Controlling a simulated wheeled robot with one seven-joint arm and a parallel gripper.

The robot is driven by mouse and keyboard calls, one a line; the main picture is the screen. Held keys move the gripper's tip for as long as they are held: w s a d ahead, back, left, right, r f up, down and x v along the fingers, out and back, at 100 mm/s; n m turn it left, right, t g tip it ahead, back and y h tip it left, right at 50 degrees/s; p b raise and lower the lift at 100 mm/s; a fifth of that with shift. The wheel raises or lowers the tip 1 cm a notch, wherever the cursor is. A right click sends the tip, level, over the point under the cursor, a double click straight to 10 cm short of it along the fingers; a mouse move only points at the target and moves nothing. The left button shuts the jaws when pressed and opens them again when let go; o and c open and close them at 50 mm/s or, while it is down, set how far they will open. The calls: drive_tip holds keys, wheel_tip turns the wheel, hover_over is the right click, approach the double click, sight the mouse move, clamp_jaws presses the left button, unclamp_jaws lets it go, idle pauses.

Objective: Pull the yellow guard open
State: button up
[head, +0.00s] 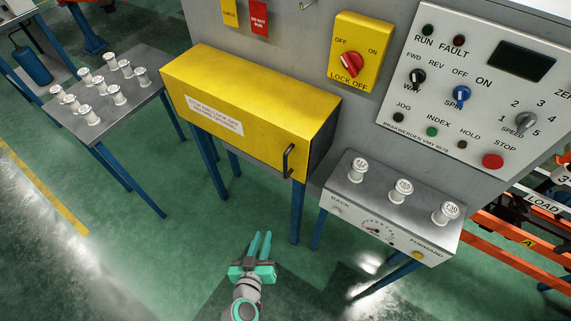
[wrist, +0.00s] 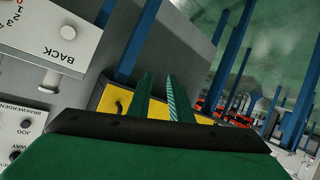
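The yellow guard (head: 250,95) is a long box-shaped cover on the front of the grey machine, with a white warning label on its front face. It looks shut. Its black bar handle (head: 289,160) stands upright near the right end of that face. In the wrist view part of the yellow guard (wrist: 196,117) and the dark handle (wrist: 118,106) show beyond the fingers. My gripper (head: 261,236) is below and nearer than the handle, apart from it. Its two green fingers show a gap with nothing between them, also in the wrist view (wrist: 159,80).
A yellow lock-off box (head: 358,50) with a red knob is above the guard. A grey control panel (head: 470,75) is to its right. A small stand (head: 375,195) with white spindles is right of the handle. A table (head: 140,108) with several white parts stands left. Floor before the guard is clear.

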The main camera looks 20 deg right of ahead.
drive_tip(key=w+d+r+m+h, duration=0.3)
drive_tip(key=w+r+m+h, duration=0.15)
drive_tip(key=w+r, duration=0.3)
wheel_tip(320, 180, up, 10)
drive_tip(key=f+m+g+h, duration=0.1)
drive_tip(key=m+g+h, duration=0.2)
drive_tip(key=m+h, duration=0.25)
hover_over(285, 176)
drive_tip(key=shift+w+d+r, duration=0.15)
drive_tip(key=shift+w+r, duration=0.1)
clamp_jaws()
